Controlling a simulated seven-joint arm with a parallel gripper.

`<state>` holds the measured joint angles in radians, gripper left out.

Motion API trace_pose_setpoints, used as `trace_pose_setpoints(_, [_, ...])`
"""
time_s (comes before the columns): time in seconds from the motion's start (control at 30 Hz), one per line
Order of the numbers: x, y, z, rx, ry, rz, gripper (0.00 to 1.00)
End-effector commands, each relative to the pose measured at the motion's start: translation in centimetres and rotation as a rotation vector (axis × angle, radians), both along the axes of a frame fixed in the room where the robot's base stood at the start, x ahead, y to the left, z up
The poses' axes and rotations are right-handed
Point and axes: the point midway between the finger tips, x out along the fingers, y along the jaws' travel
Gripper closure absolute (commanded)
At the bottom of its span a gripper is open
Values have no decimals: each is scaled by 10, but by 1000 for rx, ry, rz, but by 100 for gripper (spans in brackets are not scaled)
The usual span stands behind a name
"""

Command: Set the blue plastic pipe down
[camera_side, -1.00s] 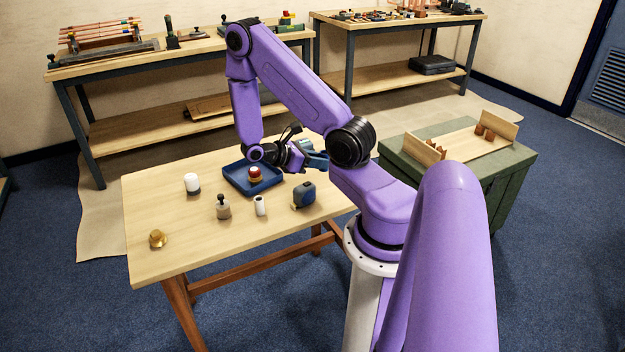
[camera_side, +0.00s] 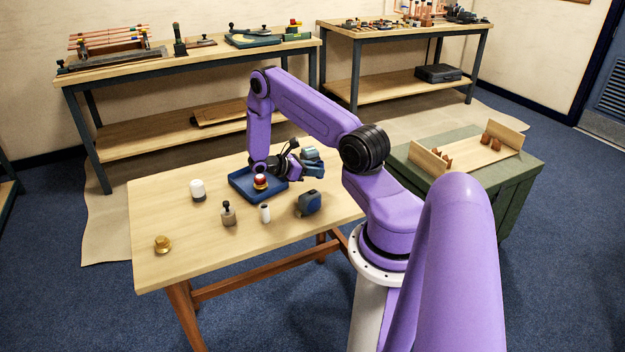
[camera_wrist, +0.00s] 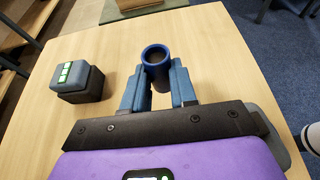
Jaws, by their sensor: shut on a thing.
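The blue plastic pipe (camera_wrist: 155,57) shows in the wrist view as a short blue tube seen nearly end-on, its round opening facing the camera. My gripper (camera_wrist: 158,90) is shut on it, one blue-grey finger on each side. Its lower end is hidden, so I cannot tell whether it touches the table (camera_wrist: 235,45). In the side view my gripper (camera_side: 312,169) is low over the right back part of the wooden table (camera_side: 180,240), and the pipe cannot be made out there.
A dark box with a green label (camera_wrist: 75,75) stands left of my gripper in the wrist view.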

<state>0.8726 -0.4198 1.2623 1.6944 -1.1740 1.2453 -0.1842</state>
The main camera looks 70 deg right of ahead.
Motion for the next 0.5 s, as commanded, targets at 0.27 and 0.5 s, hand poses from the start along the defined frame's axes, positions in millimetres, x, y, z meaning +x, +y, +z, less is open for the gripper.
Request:
trace_pose_setpoints(0.27, [7,-11,-15,0,0,-1,100])
trace_pose_setpoints(0.5, [9,-13,-40,1,2,0,100])
